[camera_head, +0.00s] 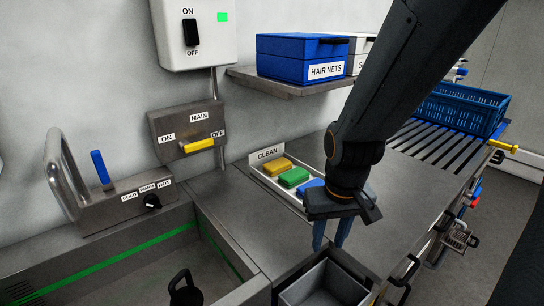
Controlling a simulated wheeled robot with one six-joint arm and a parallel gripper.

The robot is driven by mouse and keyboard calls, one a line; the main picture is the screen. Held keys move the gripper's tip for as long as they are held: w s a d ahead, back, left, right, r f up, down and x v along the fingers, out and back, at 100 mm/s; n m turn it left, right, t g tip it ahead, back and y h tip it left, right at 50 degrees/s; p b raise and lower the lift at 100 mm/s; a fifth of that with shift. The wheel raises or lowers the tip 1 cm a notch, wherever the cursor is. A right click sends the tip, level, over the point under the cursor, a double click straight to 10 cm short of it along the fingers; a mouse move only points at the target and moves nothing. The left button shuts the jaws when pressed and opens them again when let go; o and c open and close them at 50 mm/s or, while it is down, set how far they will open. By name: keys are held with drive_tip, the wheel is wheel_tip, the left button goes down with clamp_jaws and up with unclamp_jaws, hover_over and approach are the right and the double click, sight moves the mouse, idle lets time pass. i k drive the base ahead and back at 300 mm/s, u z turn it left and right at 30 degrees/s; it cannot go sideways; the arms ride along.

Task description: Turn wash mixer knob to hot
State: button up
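The wash mixer knob (152,202) is a small black knob on the front of the grey metal mixer block (110,205) at the left. COLD, WARM and HOT labels sit above it in a row. The knob is nearest below the WARM and HOT labels; its pointer is too small to read. My gripper (329,245) has blue fingers pointing down, with a gap between them. It is empty and well to the right of the knob, above the counter by a grey bin.
A bent tap (65,170) and blue lever (101,168) rise from the mixer block. The MAIN box (187,128) with a yellow handle is on the wall. A sink (130,265) lies below the knob.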

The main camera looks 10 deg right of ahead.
sight(151, 201)
drive_tip(key=k, duration=0.45)
drive_tip(key=u, duration=1.3)
